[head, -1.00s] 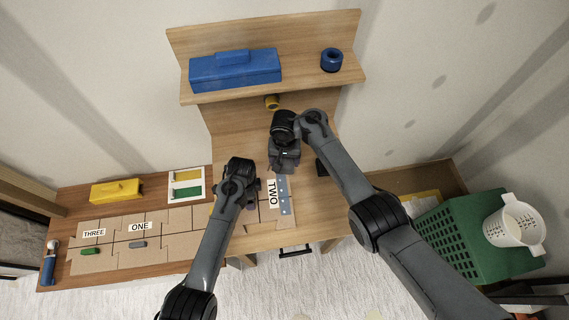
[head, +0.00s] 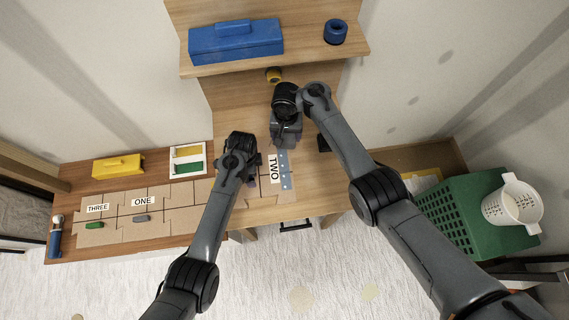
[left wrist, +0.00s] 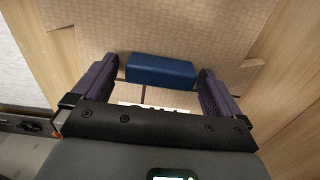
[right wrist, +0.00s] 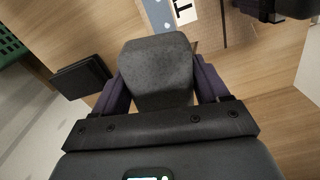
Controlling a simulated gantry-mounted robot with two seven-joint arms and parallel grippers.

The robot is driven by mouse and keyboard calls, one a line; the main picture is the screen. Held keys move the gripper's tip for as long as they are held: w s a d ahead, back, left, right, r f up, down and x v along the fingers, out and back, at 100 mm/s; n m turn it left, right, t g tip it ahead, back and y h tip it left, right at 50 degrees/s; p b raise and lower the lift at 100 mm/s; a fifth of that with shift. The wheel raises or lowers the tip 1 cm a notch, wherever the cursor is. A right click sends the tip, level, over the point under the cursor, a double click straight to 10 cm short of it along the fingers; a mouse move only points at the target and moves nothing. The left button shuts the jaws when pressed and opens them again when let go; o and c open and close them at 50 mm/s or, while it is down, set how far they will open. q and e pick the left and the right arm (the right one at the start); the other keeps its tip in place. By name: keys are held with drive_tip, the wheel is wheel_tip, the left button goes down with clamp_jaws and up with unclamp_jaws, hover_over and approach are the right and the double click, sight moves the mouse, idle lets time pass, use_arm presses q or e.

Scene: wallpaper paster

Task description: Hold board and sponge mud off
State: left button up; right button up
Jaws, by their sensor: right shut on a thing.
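The cardboard board marked TWO (head: 273,168) lies on the wooden table with a blue-grey strip (head: 285,170) along its right side. My left gripper (head: 256,172) is low over the board's left part. In the left wrist view its fingers (left wrist: 160,85) are open, apart on either side of a blue block (left wrist: 160,69) on the cardboard. My right gripper (head: 287,140) is beyond the board, shut on a dark grey block (right wrist: 156,72), possibly the sponge. In the right wrist view the block fills the space between the fingers. I cannot make out any mud.
A dark flat object (right wrist: 82,78) stands beside the right gripper. The shelf holds a blue box (head: 236,40) and a blue ring (head: 335,31). Boards with green (head: 94,225) and grey (head: 141,218) blocks lie left. A green crate (head: 465,215) and white basket (head: 512,206) stand right.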

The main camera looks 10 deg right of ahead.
use_arm(q)
drive_tip(key=shift+r, duration=0.1)
wheel_tip(320, 180, up, 12)
idle(0.6)
wheel_tip(320, 180, down, 12)
drive_tip(key=shift+r, duration=0.1)
drive_tip(key=shift+f, duration=0.25)
use_arm(e)
drive_tip(key=shift+f, duration=1.4)
